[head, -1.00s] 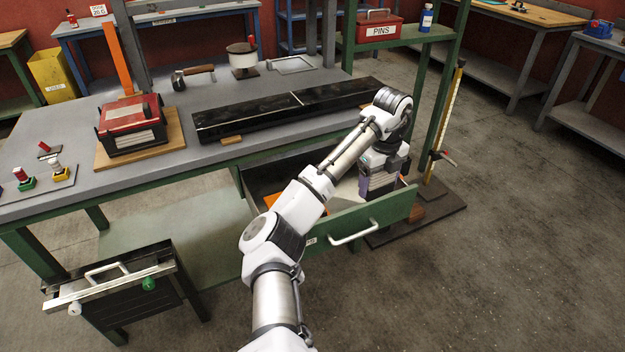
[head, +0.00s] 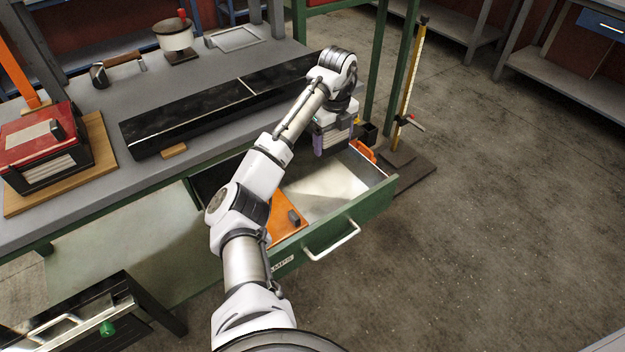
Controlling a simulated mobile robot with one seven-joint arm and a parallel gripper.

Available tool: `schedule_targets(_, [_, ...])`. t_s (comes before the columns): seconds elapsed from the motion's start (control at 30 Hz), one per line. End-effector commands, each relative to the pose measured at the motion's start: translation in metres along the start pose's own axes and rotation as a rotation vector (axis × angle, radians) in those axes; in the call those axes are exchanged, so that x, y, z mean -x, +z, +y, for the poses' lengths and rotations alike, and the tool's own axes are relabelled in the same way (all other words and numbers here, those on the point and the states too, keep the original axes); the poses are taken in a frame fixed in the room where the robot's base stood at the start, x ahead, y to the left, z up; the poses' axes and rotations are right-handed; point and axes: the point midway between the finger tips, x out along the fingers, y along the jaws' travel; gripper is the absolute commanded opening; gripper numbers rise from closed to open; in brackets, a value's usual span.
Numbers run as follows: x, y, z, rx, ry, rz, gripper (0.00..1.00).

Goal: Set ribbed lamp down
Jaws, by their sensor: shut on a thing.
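My gripper (head: 335,116) hangs at the end of my arm, pointing down over the back right part of an open green drawer (head: 352,218). It is shut on a grey, ribbed block-like thing with a purple side, which looks like the ribbed lamp (head: 333,138). The fingertips are mostly hidden. The lamp looks roughly upright; I cannot tell whether it touches anything below. The drawer's pale floor (head: 325,187) is bare in the middle.
An orange board (head: 284,218) with a dark knob lies at the drawer's left. A black box (head: 366,132) and an orange item (head: 362,151) are at its back right. The bench (head: 100,195) carries a long black case (head: 220,103). A green post (head: 382,60) stands behind.

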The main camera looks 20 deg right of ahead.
Motion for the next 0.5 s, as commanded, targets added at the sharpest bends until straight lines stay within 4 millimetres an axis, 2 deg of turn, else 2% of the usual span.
schedule_targets(0.3, [-0.082,0.000,0.002,0.002,0.004,0.002,0.52])
schedule_targets(0.5, [-0.113,0.001,0.001,0.003,0.002,-0.002,0.52])
